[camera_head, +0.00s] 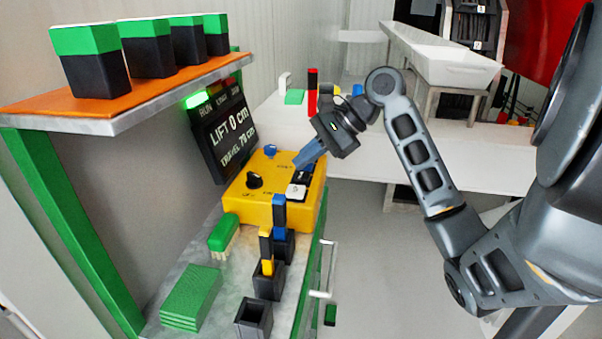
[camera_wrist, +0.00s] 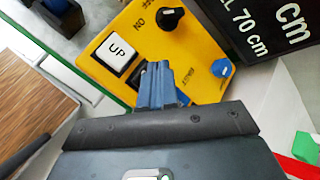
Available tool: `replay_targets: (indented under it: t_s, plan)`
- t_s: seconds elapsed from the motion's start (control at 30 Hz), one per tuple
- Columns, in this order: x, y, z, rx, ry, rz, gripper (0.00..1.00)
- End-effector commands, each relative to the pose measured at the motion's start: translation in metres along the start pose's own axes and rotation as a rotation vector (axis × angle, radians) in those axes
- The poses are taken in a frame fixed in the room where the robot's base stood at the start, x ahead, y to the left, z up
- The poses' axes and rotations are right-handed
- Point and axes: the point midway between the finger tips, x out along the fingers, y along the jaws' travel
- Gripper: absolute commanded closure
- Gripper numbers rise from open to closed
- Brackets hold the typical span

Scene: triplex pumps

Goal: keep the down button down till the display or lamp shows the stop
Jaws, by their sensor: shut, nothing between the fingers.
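The yellow control box (camera_head: 273,200) stands on the bench. It has a white UP button (camera_wrist: 117,53), also visible in the head view (camera_head: 297,191), and a dark button (camera_head: 304,177) beside it. My gripper (camera_head: 299,163) is shut and empty, its blue fingers pointing down at the dark button. In the wrist view the fingertips (camera_wrist: 156,70) cover most of that button; I cannot tell whether they touch it. The black display (camera_head: 228,130) reads LIFT 0 cm and TRAVEL 70 cm. A green lamp (camera_head: 197,99) is lit above the word RUN.
A black knob (camera_head: 254,180) and a blue knob (camera_head: 270,151) sit on the box. Black holders with blue and yellow pieces, a green brush (camera_head: 223,232) and green plates (camera_head: 191,297) lie in front. An orange shelf (camera_head: 140,88) with several green-black blocks overhangs at left.

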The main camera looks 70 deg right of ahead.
Motion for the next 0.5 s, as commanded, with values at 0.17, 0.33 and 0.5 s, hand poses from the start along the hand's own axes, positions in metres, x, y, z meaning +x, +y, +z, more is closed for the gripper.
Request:
replay_targets:
  t_s: [0.17,0.33,0.5]
  plan:
    - [-0.002,-0.002,0.002,0.000,0.000,0.000,1.00]
    - [-0.011,-0.009,0.009,0.000,-0.001,0.000,1.00]
    - [-0.021,-0.016,0.016,0.001,-0.002,0.000,1.00]
